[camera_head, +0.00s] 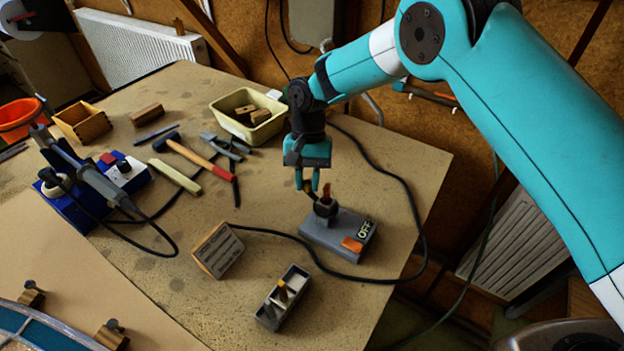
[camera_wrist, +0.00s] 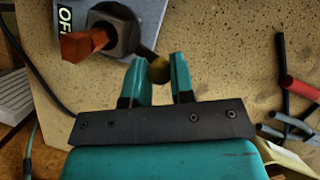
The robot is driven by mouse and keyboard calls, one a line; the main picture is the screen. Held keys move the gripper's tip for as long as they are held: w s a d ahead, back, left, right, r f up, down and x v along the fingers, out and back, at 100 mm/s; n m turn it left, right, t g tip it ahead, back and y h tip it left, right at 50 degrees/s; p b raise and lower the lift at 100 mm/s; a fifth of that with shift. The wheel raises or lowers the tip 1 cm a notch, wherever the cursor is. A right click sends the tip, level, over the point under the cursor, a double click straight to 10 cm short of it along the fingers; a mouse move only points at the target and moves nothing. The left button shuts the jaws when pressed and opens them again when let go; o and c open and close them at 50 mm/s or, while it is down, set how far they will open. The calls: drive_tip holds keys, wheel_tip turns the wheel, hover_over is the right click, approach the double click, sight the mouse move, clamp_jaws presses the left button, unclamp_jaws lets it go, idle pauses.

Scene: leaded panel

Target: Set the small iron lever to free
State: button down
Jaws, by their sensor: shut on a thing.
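A grey switch box (camera_head: 330,238) with an "OFF" label and an orange block stands on the table. A dark collar (camera_head: 325,207) with a reddish-orange bar (camera_head: 327,189) rises from it. In the wrist view the bar (camera_wrist: 85,43) and collar (camera_wrist: 122,35) are at upper left. My gripper (camera_head: 310,188) points down just left of the bar. In the wrist view its fingertips (camera_wrist: 160,72) are shut on a round brass-coloured knob (camera_wrist: 160,69) beside the collar.
A black cable (camera_head: 412,205) loops around the box. A wooden label block (camera_head: 218,250) and a grey tray (camera_head: 272,318) with small pieces stand in front. A cream bin (camera_head: 228,103), a hammer (camera_head: 195,158) and a blue soldering station (camera_head: 75,210) are to the left and behind.

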drive_tip(key=shift+s+a+n, duration=0.1)
drive_tip(key=shift+n, duration=0.2)
drive_tip(key=c, duration=1)
unclamp_jaws()
drive_tip(key=shift+r, duration=0.1)
drive_tip(key=shift+w+r, duration=0.2)
drive_tip(key=shift+r, duration=0.05)
drive_tip(key=p+v, duration=0.5)
drive_tip(key=v, duration=0.6)
drive_tip(key=shift+s+a+r, duration=0.1)
drive_tip(key=shift+a+r, duration=0.05)
drive_tip(key=shift+a, duration=0.05)
